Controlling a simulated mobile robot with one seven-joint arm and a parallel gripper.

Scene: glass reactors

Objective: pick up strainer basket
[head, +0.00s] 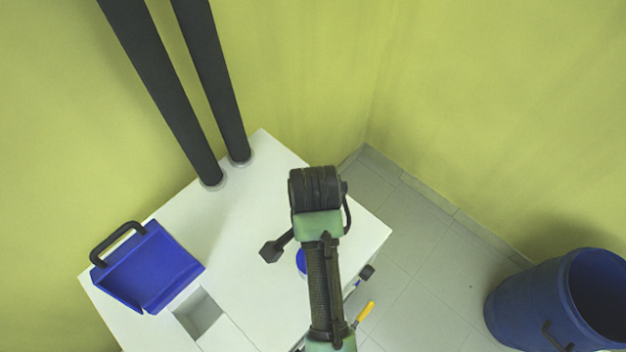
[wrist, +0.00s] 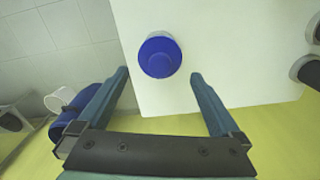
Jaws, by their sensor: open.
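A round blue cup-like object (wrist: 160,57), which I take to be the strainer basket, sits on the white tabletop in the wrist view. It is seen from above with a darker blue inside. In the head view only a blue edge of it (head: 301,262) shows beside my arm, which hides the rest. My gripper (wrist: 160,75) is open and empty in the wrist view. Its two fingers point towards the blue object, which appears beyond and between the fingertips, with a gap on both sides. In the head view my arm covers the fingers.
A blue tray-like piece with a black handle (head: 150,265) lies left on the white table (head: 250,210), near a square recess (head: 197,312). Two dark pipes (head: 165,95) rise at the table's back. A blue barrel (head: 540,305) stands on the floor right.

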